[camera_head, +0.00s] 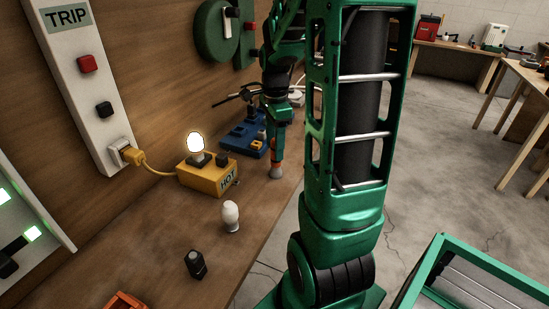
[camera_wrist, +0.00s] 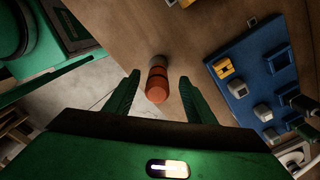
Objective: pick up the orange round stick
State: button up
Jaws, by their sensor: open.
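The orange round stick (camera_wrist: 157,88) shows in the wrist view as a short cylinder with an orange end, a darker band and a grey base. It lies in the gap between the two green fingers of my gripper (camera_wrist: 160,80), with space visible on both sides. My gripper is open and holds nothing. In the head view the stick (camera_head: 278,160) stands upright on its grey base near the right edge of the wooden bench (camera_head: 190,240). My gripper (camera_head: 278,142) is right above it there, pointing down and hiding its upper part.
A blue board with small blocks (camera_wrist: 262,75) lies right of the stick in the wrist view. A yellow "HOT" box (camera_head: 208,178) with a lit bulb, a white bulb (camera_head: 231,216) and a black block (camera_head: 195,265) stand on the bench. Open floor lies right of the bench.

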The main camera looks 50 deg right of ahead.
aim_at(275, 163)
jog(key=shift+f, duration=3.8)
grip_shut()
jog(key=shift+r, duration=0.1)
